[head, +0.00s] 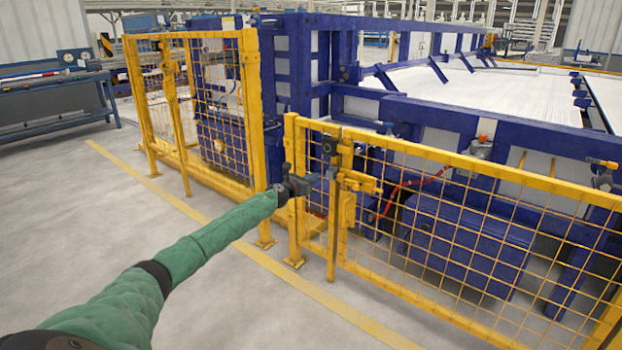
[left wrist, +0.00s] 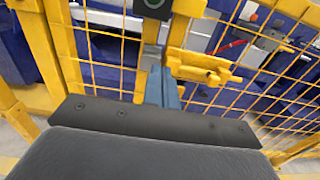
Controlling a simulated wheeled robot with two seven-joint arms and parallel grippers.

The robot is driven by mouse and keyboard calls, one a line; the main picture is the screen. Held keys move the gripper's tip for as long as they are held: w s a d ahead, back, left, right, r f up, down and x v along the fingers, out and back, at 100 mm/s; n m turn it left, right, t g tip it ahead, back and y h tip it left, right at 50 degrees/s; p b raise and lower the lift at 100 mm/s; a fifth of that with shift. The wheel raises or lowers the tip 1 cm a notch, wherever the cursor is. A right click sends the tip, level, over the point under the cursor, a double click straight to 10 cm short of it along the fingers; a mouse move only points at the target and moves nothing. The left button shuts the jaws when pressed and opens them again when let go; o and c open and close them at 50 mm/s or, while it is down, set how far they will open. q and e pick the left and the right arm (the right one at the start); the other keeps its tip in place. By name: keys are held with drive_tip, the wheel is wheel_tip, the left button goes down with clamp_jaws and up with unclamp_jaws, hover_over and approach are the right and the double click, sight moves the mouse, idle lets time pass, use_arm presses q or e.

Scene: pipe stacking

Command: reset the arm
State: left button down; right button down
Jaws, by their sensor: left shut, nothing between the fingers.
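My left arm, in a green sleeve, reaches from the lower left of the head view toward the yellow fence. My left gripper (head: 314,178) is shut and empty at its end, in front of the gap between two fence sections. In the left wrist view the shut fingers (left wrist: 163,88) point at the fence, close to a yellow latch (left wrist: 200,66) on a post. The latch also shows in the head view (head: 358,181), just right of the gripper. I cannot tell whether the fingers touch anything. My right gripper is not in view.
A yellow mesh fence panel (head: 470,215) runs to the right, and another section (head: 215,100) stands to the left. Blue machinery (head: 465,240) is behind them. A blue workbench (head: 50,110) stands at the far left. The grey floor (head: 100,220) at the left is clear.

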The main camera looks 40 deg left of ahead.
use_arm(q)
drive_tip(key=shift+s, duration=0.3)
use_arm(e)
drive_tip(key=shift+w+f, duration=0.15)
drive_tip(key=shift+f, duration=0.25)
